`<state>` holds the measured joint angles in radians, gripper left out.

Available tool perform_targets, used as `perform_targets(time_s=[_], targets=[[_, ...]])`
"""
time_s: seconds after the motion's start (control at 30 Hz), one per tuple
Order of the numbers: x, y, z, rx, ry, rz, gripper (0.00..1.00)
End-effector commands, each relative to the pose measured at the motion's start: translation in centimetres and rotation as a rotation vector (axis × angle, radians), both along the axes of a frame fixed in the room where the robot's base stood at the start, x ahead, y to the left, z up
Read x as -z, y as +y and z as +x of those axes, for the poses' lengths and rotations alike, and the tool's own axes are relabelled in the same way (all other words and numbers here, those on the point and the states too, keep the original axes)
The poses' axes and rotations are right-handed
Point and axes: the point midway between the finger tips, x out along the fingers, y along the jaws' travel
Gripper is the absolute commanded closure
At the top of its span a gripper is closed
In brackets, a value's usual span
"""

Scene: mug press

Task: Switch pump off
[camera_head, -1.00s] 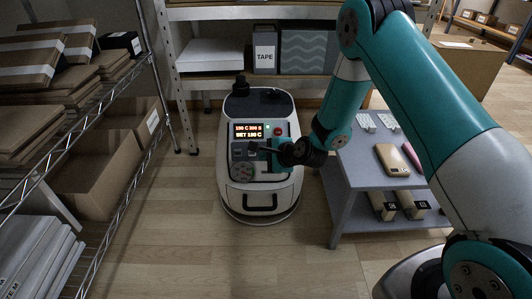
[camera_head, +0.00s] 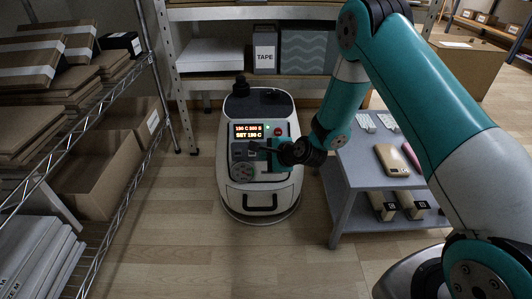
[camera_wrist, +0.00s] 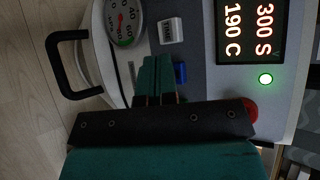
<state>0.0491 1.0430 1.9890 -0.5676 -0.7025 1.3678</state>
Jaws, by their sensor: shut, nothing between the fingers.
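The white machine (camera_head: 259,190) stands on the floor with a dark control panel on top. Its lit display (camera_head: 249,131) also shows in the wrist view (camera_wrist: 250,30), reading 300 S and 190 C. My gripper (camera_head: 254,149) is shut and empty over the panel, below the display. In the wrist view its teal fingers (camera_wrist: 155,70) are together. A blue part (camera_wrist: 180,73) shows right beside the fingers, partly hidden. A white labelled block (camera_wrist: 170,30) and a round gauge (camera_wrist: 124,22) are near. I cannot tell which control is the pump switch, or its position.
A green light (camera_wrist: 265,78) glows near the display, and a red button (camera_wrist: 250,109) sits close to my gripper's body. A black handle (camera_head: 260,203) is on the machine's front. A grey table (camera_head: 350,180) stands right; shelving with boxes is left and behind.

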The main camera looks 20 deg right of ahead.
Motion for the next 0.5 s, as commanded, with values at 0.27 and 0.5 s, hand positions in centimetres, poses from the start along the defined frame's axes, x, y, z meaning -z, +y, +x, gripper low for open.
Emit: perform_targets(time_s=[0.27, 0.5], targets=[[-0.4, 0.4, -1.4, -0.001, 0.002, 0.0, 1.0], [-0.4, 0.5, -1.5, 0.0, 0.001, 0.0, 1.0]])
